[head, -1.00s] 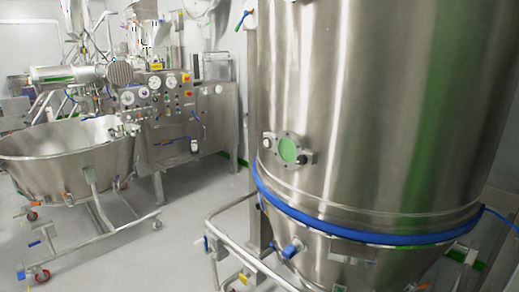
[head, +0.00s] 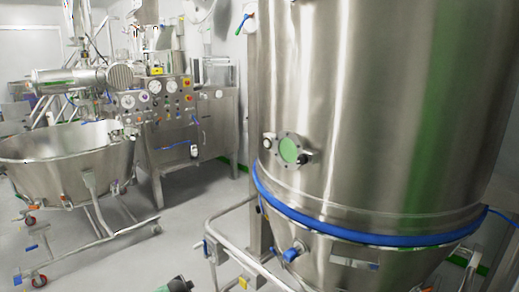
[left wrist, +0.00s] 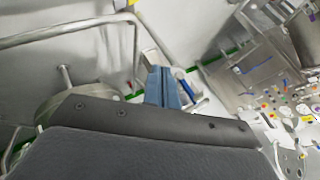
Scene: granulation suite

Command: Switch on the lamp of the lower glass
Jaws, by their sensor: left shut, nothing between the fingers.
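The lower glass (head: 289,150) is a round, green-tinted sight glass in a bolted steel ring, low on the wall of a large steel vessel (head: 345,110). A small dark fitting (head: 307,157) sits at the ring's right edge and another small one at its left. I cannot tell which part is the lamp's switch. In the left wrist view my left gripper (left wrist: 163,85) shows blue-grey fingers, shut and empty. A grey and dark piece at the bottom edge of the head view may be part of my left arm, apart from the glass. My right gripper is not in view.
A blue clamp band (head: 345,232) rings the vessel below the glass. A steel tube frame (head: 213,235) with a blue-handled valve (head: 292,253) stands below. A wheeled steel bowl (head: 65,160) and a gauge panel (head: 160,95) stand at left, with free floor between.

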